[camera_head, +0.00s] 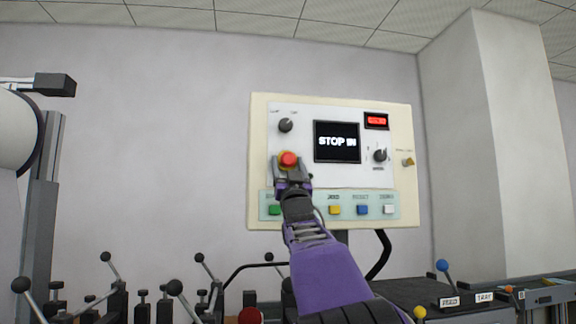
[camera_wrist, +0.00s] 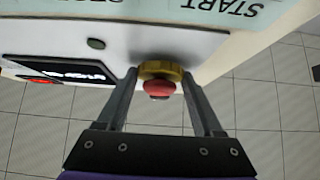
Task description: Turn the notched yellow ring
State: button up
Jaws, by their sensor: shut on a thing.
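The notched yellow ring (camera_wrist: 160,70) sits around the base of a red mushroom button (camera_wrist: 159,90) on the control panel's face, seen in the wrist view. My gripper (camera_wrist: 160,78) has one finger on each side of the ring and is shut on it, in front of the panel. In the head view, the red button (camera_head: 289,159) shows between the fingertips of my gripper (camera_head: 290,166). The ring is mostly hidden there, and I cannot make out its notches.
The control panel (camera_head: 332,102) has a screen (camera_head: 337,142) reading "STOP IN", a red display (camera_head: 376,121), knobs and several coloured buttons below. Levers with ball knobs stand along the lower left. A blue-knobbed lever (camera_head: 443,266) stands at lower right. A pillar (camera_head: 490,150) is at right.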

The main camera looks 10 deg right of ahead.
jog(key=shift+m+h, duration=0.7)
jog(key=m+h, duration=0.4)
jog(key=shift+a+r+g, duration=0.1)
jog(key=shift+a+g, duration=0.05)
jog(key=shift+g, duration=0.25)
jog(key=m+h+p, duration=0.1)
jog(key=m, duration=0.1)
jog(key=m+g+h+p, duration=0.1)
jog(key=h, duration=0.1)
jog(key=m+g+h+p, duration=0.1)
jog(key=m, duration=0.1)
jog(key=shift+a+r+m+h, duration=0.15)
jog(key=shift+r+m+h, duration=0.15)
jog(key=shift+h, duration=0.1)
jog(key=m+g+h+p, duration=0.2)
jog(key=m+p, duration=0.1)
jog(key=shift+m+g, duration=0.3)
jog(key=shift+m, duration=0.1)
jog(key=m+g+p, duration=0.1)
jog(key=m+h+p, duration=0.1)
jog(key=shift+a+f+m+g+h, duration=0.1)
jog(key=shift+f+m+g+h, duration=0.05)
jog(key=shift+m+g+h, duration=0.2)
jog(key=shift+p, duration=0.3)
